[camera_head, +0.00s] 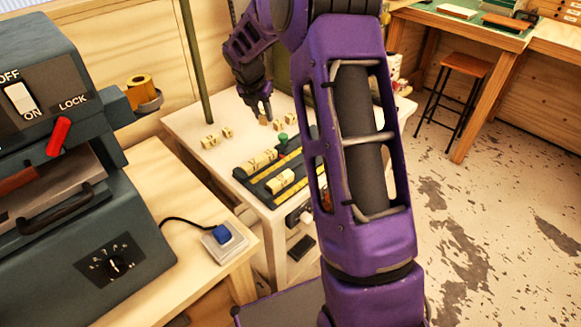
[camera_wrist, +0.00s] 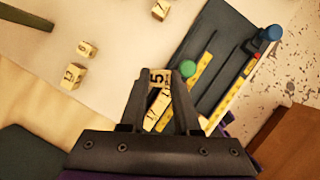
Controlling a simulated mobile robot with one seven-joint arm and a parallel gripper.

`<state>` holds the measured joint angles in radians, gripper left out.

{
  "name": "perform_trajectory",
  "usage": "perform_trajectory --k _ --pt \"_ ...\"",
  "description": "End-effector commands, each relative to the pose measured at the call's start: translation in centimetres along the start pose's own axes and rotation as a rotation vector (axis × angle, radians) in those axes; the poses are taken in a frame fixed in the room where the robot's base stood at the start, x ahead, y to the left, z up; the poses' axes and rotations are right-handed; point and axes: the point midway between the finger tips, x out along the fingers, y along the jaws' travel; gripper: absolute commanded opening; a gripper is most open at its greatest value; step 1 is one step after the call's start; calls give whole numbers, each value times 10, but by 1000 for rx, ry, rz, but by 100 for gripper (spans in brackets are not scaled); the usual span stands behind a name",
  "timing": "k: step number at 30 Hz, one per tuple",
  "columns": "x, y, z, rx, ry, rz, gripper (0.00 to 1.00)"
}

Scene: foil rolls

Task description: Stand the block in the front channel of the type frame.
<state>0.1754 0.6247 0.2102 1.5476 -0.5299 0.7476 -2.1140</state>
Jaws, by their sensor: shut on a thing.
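My gripper (camera_head: 262,110) is shut on a small tan block (camera_head: 263,121) above the back part of the white table. Pale blocks stand in the frame in two groups, one farther left (camera_head: 262,160) and one nearer (camera_head: 280,182). The frame shows at right in the wrist view (camera_wrist: 225,45). The fingers partly hide what lies beneath the block.
Loose blocks stand on the table, at left (camera_head: 208,142) and right (camera_head: 290,117) of my gripper. A green knob (camera_head: 282,138) rises at the frame's end. A green post (camera_head: 195,60) stands at the table's back left. A large machine (camera_head: 60,220) fills the left.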

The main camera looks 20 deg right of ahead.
Motion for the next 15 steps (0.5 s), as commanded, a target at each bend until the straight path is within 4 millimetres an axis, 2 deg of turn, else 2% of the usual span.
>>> perform_trajectory --k 1,6,10,15 --pt "3 -23 -2 64 -2 -27 0" --pt "-4 -86 -13 267 -6 -111 0" --pt "-9 -118 -21 375 -13 -156 0" --pt "-9 -137 -27 440 -18 -184 0"
